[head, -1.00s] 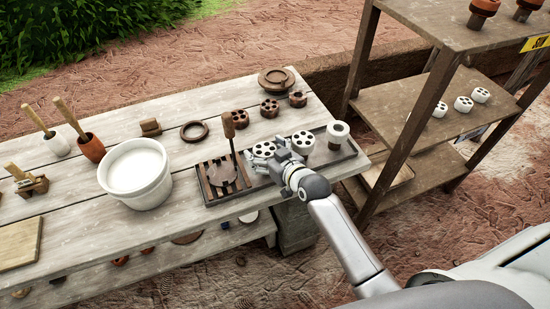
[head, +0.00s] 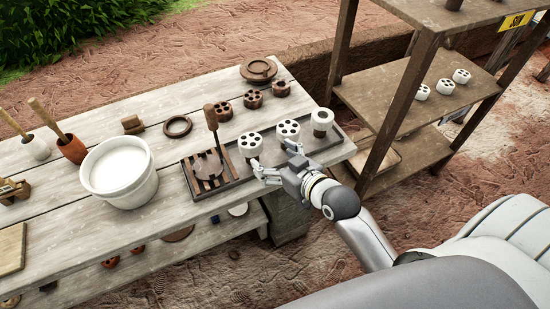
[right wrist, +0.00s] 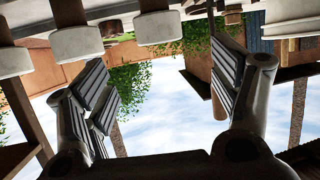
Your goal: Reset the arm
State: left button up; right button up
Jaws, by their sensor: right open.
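My right gripper (head: 274,157) is open and empty at the front edge of the workbench, its fingers pointing toward the tray. It also shows in the right wrist view (right wrist: 160,85), with a clear gap between its fingers. My left gripper is not in view.
A white bucket (head: 140,192) and a wooden-handled tool (head: 211,125) on a slatted rack stand left of the gripper. A wooden shelf (head: 390,85) with small white pieces rises at the right. Brown holed pieces (head: 253,99) sit behind the tray. Ground is open in front.

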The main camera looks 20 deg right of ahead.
dwell(0.3)
jog(key=s+f+g+h, duration=0.1)
jog(key=s+f+g, duration=0.35)
jog(key=s, duration=0.55)
jog(key=s+f+g+h, duration=0.25)
jog(key=s+g, duration=0.25)
jog(key=s, duration=0.6)
notch_tip(320, 180, down, 29)
jog(key=s+g, duration=0.2)
jog(key=s, duration=0.1)
jog(key=s+d+f, duration=0.3)
jog(key=s+f, duration=1.1)
jog(key=s, duration=0.1)
jog(key=shift+d+g, duration=0.3)
jog(key=shift+g, duration=0.15)
